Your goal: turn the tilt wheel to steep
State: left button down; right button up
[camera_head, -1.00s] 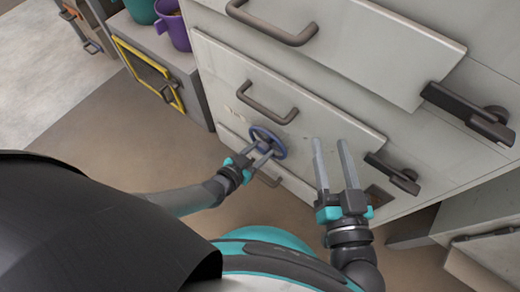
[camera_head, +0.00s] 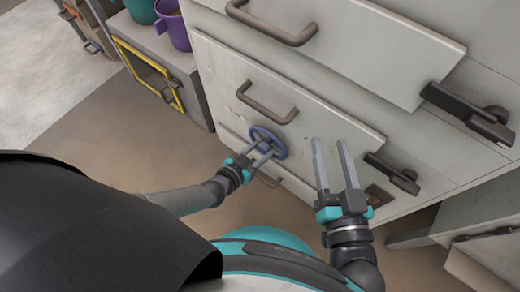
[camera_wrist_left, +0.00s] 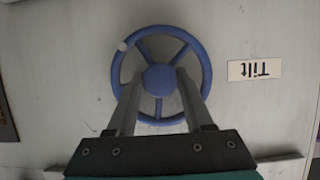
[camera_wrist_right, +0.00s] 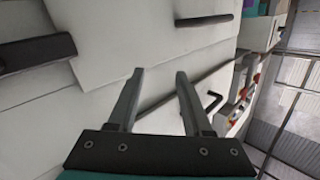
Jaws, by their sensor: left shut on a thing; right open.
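The blue tilt wheel (camera_head: 279,135) is on the lower front of the pale cabinet. It fills the middle of the left wrist view (camera_wrist_left: 205,62), with spokes, a round hub and a pale spot on its upper left rim. A "Tilt" label (camera_wrist_left: 254,69) shows upside down to the right of it. My left gripper (camera_head: 260,157) is at the wheel, its fingers on either side of the hub, shut on the wheel. My right gripper (camera_head: 331,142) is open and empty in front of the cabinet, right of the wheel. No steep mark is legible.
A bar handle (camera_head: 266,106) sits just above the wheel, and another (camera_head: 272,32) is higher up. Dark latches (camera_head: 393,174) are at the right. A purple cup (camera_head: 174,31) stands at the upper left, above a yellow frame (camera_head: 148,70).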

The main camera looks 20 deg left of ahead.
pick_arm(q)
jog(key=shift+s+d+m+y+p, duration=0.1)
jog(key=shift+m+y+p, duration=0.2)
jog(key=shift+m+p, duration=0.15)
jog(key=shift+m+t+y+p, duration=0.35)
jog(key=shift+m+y, duration=0.15)
jog(key=shift+m, duration=0.15)
jog(key=shift+f+m+y, duration=0.1)
jog(key=shift+m+y, duration=0.2)
jog(key=shift+m, duration=0.2)
jog(key=shift+m+t+y, duration=0.3)
jog(key=shift+m+t, duration=0.05)
jog(key=shift+m, duration=0.35)
pick_arm(e)
jog(key=shift+w+d+f+n+g+h, duration=0.15)
jog(key=shift+w+d+f+g+h, duration=0.2)
jog(key=shift+g, duration=0.35)
jog(key=shift+w+d+f+n+g+h, duration=0.15)
jog(key=shift+d+f+g, duration=0.2)
jog(key=shift+f+g, duration=0.3)
jog(key=shift+r, duration=0.1)
